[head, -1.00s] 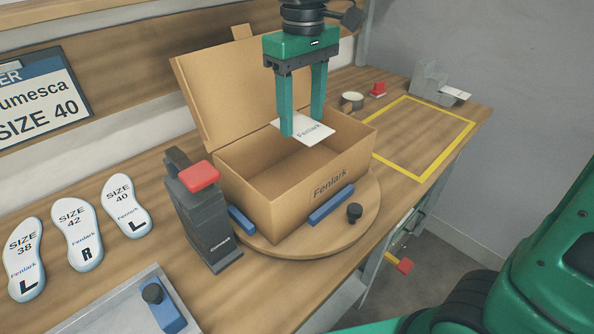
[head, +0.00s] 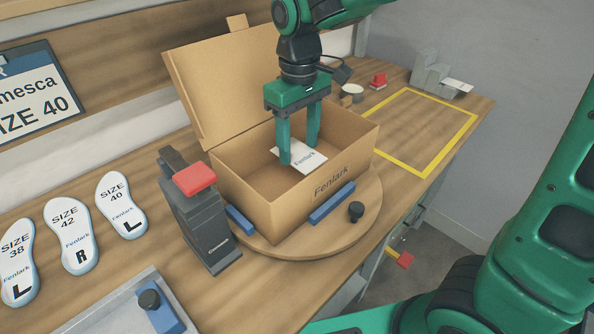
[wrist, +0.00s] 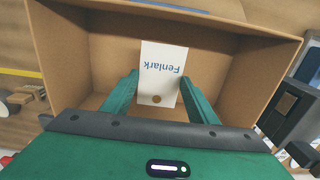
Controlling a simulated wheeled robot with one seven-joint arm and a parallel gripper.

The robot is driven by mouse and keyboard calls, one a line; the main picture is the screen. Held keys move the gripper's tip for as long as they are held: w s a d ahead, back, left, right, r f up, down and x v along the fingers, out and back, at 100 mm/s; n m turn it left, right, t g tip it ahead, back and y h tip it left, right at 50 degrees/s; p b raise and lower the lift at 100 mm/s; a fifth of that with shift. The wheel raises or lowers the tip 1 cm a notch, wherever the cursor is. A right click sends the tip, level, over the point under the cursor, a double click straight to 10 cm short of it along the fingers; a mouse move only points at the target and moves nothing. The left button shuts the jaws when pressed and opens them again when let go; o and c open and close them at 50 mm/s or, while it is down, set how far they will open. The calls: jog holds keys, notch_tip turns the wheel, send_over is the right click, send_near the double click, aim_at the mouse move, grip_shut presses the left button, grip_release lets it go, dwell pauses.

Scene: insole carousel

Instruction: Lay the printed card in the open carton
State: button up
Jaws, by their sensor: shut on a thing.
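The printed card (head: 300,158) is white with "Fenlark" in blue. My gripper (head: 298,160) is shut on it and holds it inside the open carton, below the rim. In the wrist view the card (wrist: 161,75) lies between the two green fingers (wrist: 157,90), with a small brown round mark near its lower end. The open carton (head: 330,187) is brown cardboard, marked "Fenlark" on its front, with its lid raised at the back. It stands on a round wooden turntable (head: 290,245). I cannot tell whether the card touches the carton floor.
A dark device with a red top (head: 200,210) stands close at the carton's left. Several insoles (head: 122,205) lie farther left. A yellow-outlined area (head: 420,130) on the right is empty. A grey holder with a white card (head: 456,86) stands at the back right.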

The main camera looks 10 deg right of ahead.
aim_at(298, 179)
jog(key=shift+f, duration=3.55)
jog(key=o, duration=1.1)
jog(key=shift+f, duration=0.1)
notch_tip(298, 179, up, 12)
jog(key=shift+r, duration=0.15)
